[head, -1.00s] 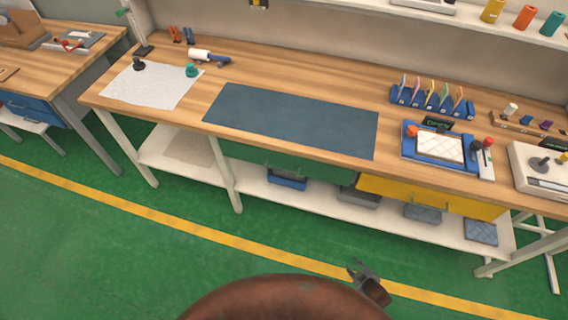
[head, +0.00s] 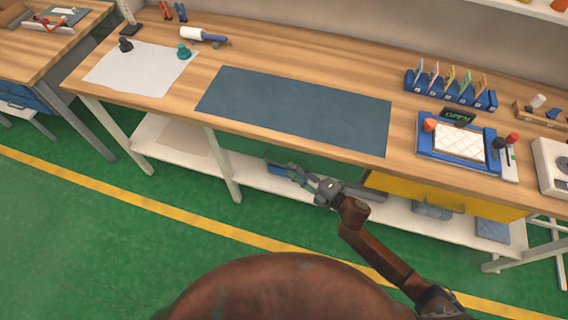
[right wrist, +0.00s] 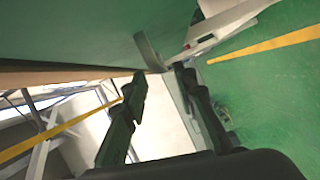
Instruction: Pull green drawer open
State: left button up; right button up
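The green drawer (head: 248,148) is under the front edge of the workbench, below the dark mat, and looks shut. My right gripper (head: 292,170) is in front of it, overlapping the lower part of its front and hiding the handle in the head view. In the right wrist view the green drawer front (right wrist: 70,32) fills the upper left. Its grey handle (right wrist: 147,50) stands just beyond and between the fingertips of my right gripper (right wrist: 160,75). The two fingers are apart, and I cannot tell whether either touches the handle. My left gripper is not in view.
A yellow drawer (head: 430,194) sits right of the green one. A white lower shelf (head: 255,180) with bins runs beneath, and a white table leg (head: 222,165) stands to the left. The green floor in front is clear.

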aim_at(284, 165)
jog(key=shift+b+x, duration=0.35)
jog(key=shift+x, duration=2.05)
jog(key=shift+d+f, duration=0.1)
grip_shut()
